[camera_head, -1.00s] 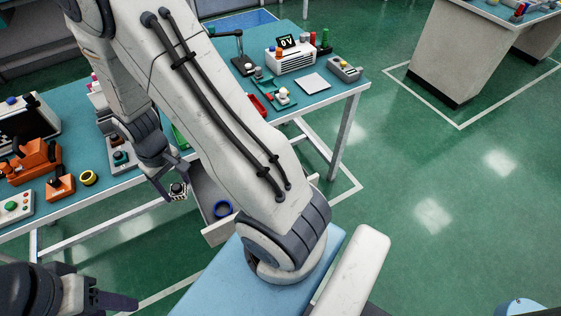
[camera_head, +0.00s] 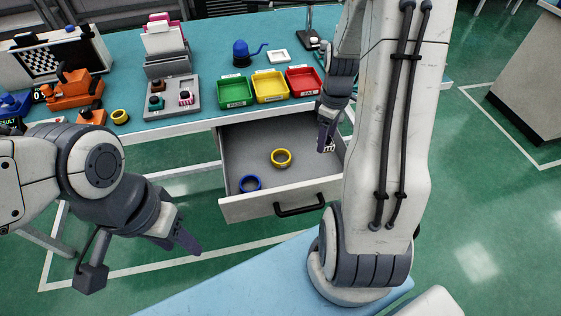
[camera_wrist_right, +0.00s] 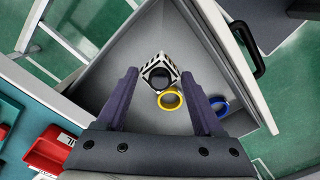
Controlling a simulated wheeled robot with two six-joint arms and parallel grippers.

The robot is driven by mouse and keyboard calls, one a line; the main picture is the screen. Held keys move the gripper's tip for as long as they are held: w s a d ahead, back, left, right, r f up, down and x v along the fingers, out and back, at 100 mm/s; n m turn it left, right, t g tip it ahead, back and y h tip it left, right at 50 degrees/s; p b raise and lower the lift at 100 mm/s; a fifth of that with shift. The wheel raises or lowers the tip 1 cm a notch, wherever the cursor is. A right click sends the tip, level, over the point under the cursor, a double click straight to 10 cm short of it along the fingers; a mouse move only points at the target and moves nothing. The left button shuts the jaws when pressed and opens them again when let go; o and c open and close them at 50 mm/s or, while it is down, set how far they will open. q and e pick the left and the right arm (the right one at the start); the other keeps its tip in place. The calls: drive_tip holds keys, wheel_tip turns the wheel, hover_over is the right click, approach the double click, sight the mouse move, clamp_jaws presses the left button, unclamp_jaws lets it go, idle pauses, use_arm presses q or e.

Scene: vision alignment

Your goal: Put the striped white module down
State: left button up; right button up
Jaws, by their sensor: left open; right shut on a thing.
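The striped white module (camera_wrist_right: 148,64), white with black stripes and a dark round middle, is between the fingertips of my right gripper (camera_wrist_right: 159,74) in the right wrist view. In the head view my right gripper (camera_head: 327,138) points down over the right part of the open grey drawer (camera_head: 245,150), and only a small patch of the module (camera_head: 331,147) shows beside it. I cannot tell whether the module touches the drawer floor. My left gripper (camera_head: 177,240) is open and empty, in front of the table and left of the drawer.
A yellow ring (camera_head: 281,158) and a blue ring (camera_head: 250,183) lie in the drawer, left of the module. Green (camera_head: 235,91), yellow (camera_head: 270,86) and red (camera_head: 303,81) trays stand on the table above. The drawer's front has a black handle (camera_head: 300,209).

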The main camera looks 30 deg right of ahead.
drive_tip(key=shift+s+d+f, duration=0.2)
drive_tip(key=shift+d+f, duration=0.15)
drive_tip(key=shift+f, duration=0.15)
wheel_tip(320, 180, down, 9)
drive_tip(key=shift+f+b, duration=0.15)
drive_tip(key=shift+b, duration=0.7)
drive_tip(key=shift+f, duration=0.2)
drive_tip(key=o, duration=1.4)
drive_tip(key=shift+c, duration=0.2)
drive_tip(key=shift+r, duration=0.15)
